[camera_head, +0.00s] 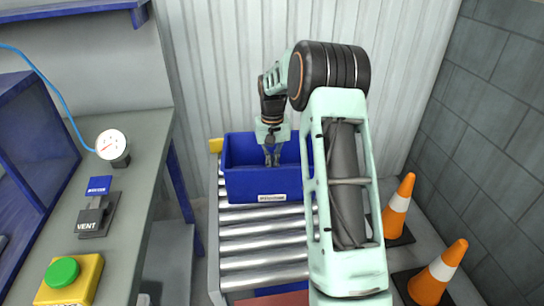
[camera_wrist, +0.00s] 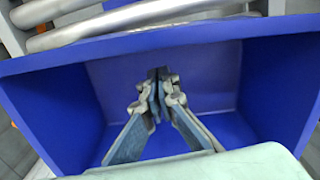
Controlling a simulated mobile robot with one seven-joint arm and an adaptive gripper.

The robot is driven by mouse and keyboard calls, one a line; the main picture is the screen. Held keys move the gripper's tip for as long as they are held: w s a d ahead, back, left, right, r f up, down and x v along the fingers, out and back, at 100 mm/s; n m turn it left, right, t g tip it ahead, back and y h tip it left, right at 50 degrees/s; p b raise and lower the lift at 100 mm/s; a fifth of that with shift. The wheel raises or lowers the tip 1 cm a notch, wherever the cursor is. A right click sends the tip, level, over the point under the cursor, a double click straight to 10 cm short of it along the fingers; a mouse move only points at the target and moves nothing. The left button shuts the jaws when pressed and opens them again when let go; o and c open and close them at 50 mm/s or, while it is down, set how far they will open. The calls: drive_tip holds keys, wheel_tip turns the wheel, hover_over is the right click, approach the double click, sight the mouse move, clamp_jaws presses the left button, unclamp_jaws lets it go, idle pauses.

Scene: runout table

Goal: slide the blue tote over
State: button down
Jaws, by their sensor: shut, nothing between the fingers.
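The blue tote (camera_head: 262,187) is an open-topped box with a white label on its near wall. It sits upright at the far end of a roller table (camera_head: 262,245). My gripper (camera_head: 272,164) is shut and empty, with its fingers lowered inside the tote's opening. In the wrist view the shut fingertips (camera_wrist: 158,76) show against the tote's inside, near the wall (camera_wrist: 150,40) that faces the rollers. I cannot tell whether the fingers touch that wall. Part of the tote's right side is hidden behind my arm.
Bare rollers lie on the near side of the tote. Two orange cones (camera_head: 398,207) (camera_head: 437,274) stand to the right by a grey block wall. At left is a bench (camera_head: 135,190) with a gauge (camera_head: 111,145), a vent switch (camera_head: 92,219) and a green button (camera_head: 62,272).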

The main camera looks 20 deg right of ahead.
sight(275, 173)
drive_tip(key=shift+s+a+r, duration=0.1)
drive_tip(key=shift+s+r, duration=0.1)
drive_tip(key=shift+s, duration=0.35)
drive_tip(key=shift+s+a+r, duration=0.1)
drive_tip(key=shift+s+r, duration=0.05)
drive_tip(key=shift+s, duration=1)
